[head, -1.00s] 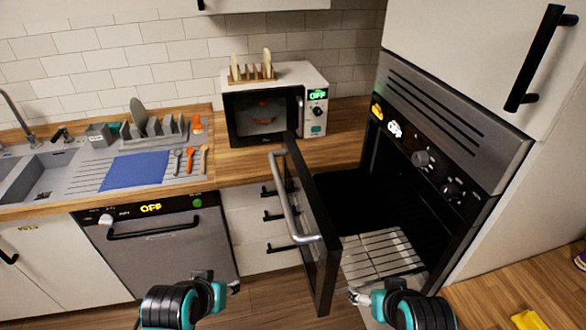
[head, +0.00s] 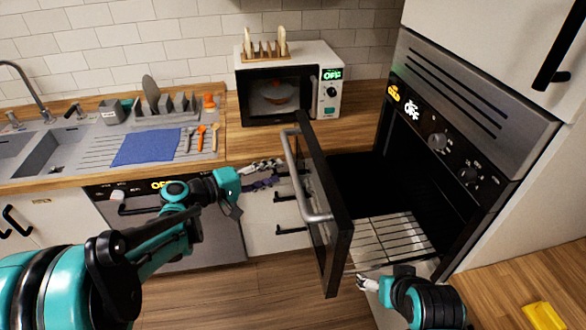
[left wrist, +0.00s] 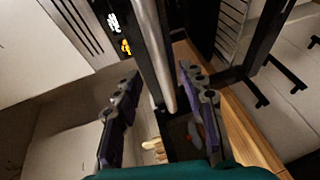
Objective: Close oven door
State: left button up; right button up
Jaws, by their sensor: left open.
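The oven door (head: 340,225) stands wide open, swung out to the left of the dark oven (head: 440,140). Its silver bar handle (head: 296,165) is on the side facing left. My left gripper (head: 270,173) is open and empty, just left of the handle. In the left wrist view the handle (left wrist: 155,55) runs down from the top between the two spread fingers of the left gripper (left wrist: 160,105); contact cannot be told. My right gripper (head: 366,283) is low at the oven's front, right of the door; its finger opening is too small to judge.
A wire rack (head: 385,240) shows inside the oven. A microwave (head: 290,85) with a toast rack (head: 265,48) on top stands on the counter behind the door. Drawers (head: 270,230) and a dishwasher (head: 205,245) lie to the left. Floor is clear between them and the door.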

aim_at(294, 167)
pick_arm(q)
jog(key=b+x, duration=0.1)
jog(key=x, duration=0.6)
jog(key=shift+d+b, duration=0.1)
jog(key=shift+b, duration=0.25)
grip_shut()
